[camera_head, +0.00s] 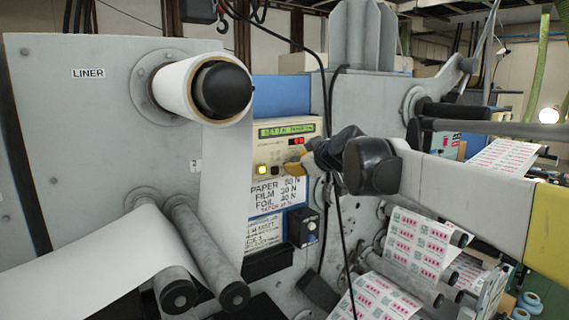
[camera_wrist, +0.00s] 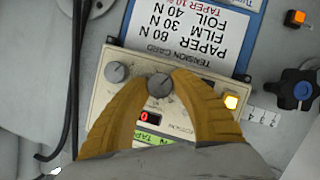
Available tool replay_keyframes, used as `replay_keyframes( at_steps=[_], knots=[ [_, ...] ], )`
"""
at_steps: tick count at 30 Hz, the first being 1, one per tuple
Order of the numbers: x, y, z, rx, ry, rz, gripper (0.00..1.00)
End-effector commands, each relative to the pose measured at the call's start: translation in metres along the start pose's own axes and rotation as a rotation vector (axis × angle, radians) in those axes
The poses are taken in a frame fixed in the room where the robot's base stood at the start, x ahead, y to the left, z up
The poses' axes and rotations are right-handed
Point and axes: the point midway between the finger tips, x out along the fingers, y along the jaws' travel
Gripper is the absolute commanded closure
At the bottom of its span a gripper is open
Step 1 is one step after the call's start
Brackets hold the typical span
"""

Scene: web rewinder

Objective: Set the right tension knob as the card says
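The cream tension panel (camera_head: 262,148) stands on the blue-backed machine face; in the wrist view (camera_wrist: 112,95) it is upside down. It has two round grey knobs. One knob (camera_wrist: 159,85) lies between my gripper's fingertips (camera_wrist: 162,79); the other knob (camera_wrist: 117,72) is just to the picture's left of it, outside the fingers. My gripper (camera_head: 294,163) is open at the panel's front; contact cannot be told. The tension card (camera_wrist: 195,35) reads PAPER 80 N, FILM 30 N, FOIL 40 N, with a red taper line. A red digit display (camera_wrist: 148,118) is partly hidden by the fingers.
A lit yellow button (camera_wrist: 231,101) sits beside the knobs. A blue-black hand knob (camera_wrist: 302,90) and orange lamp (camera_wrist: 295,18) are nearby. Black cables (camera_head: 335,150) hang near my arm. A liner roll (camera_head: 190,88) and metal rollers (camera_head: 203,250) stand left; a printed label web (camera_head: 420,240) runs right.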

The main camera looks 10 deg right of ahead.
Motion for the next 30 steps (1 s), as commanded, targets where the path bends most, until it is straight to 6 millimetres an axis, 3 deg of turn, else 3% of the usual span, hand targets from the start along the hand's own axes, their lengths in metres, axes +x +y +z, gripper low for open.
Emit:
replay_keyframes(
  at_steps=[14,30],
  knots=[
    [0.0001,0.0003,0.0,0.072,0.0,-0.03,1.0],
    [0.0004,0.0006,0.0013,0.495,-0.001,-0.206,1.0]
  ],
)
